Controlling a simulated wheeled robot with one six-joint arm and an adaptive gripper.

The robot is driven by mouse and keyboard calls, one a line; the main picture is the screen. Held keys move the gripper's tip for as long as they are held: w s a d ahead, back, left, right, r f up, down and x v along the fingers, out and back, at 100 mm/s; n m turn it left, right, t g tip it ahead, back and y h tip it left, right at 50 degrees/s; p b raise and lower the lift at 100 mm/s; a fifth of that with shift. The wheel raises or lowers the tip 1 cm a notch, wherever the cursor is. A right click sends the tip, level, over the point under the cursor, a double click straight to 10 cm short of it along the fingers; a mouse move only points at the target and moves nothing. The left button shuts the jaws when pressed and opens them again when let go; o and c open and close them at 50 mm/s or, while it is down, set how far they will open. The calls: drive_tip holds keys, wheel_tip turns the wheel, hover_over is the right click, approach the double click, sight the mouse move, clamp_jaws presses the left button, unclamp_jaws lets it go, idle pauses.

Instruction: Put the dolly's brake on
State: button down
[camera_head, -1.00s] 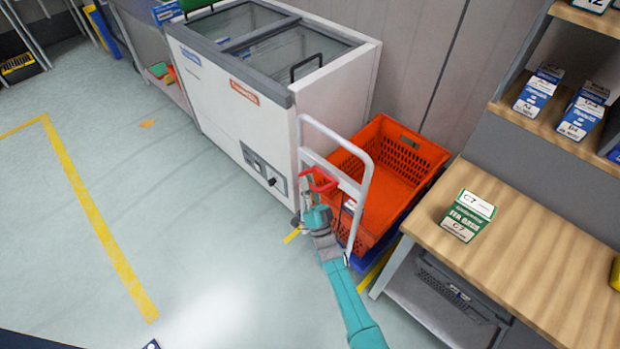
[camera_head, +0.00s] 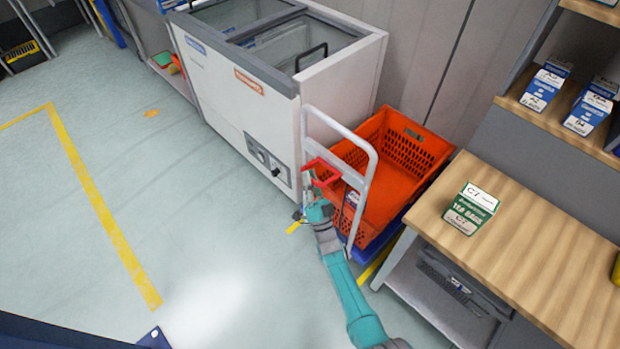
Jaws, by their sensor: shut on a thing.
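The dolly has a grey tubular push handle (camera_head: 373,165) and a blue deck (camera_head: 388,238) low by the wall. An orange tote (camera_head: 410,152) stands on the deck. A red bar-shaped lever (camera_head: 331,167) sits on the near side of the push handle. My gripper (camera_head: 312,188) is at the red lever and shut on it, as far as the small view shows. My teal arm reaches up to it from the bottom. The fingertips are small and partly hidden, and the dolly's wheels are hidden.
A white chest freezer (camera_head: 262,112) stands close on the left of the dolly. A wooden-topped bench (camera_head: 520,236) with a green and white tea bags box (camera_head: 470,209) is close on the right. Open floor (camera_head: 190,230) with yellow lines lies to the left.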

drive_tip(key=c, duration=1.2)
unclamp_jaws()
drive_tip(key=shift+f, duration=0.1)
drive_tip(key=shift+o, duration=0.2)
drive_tip(key=v, duration=1.2)
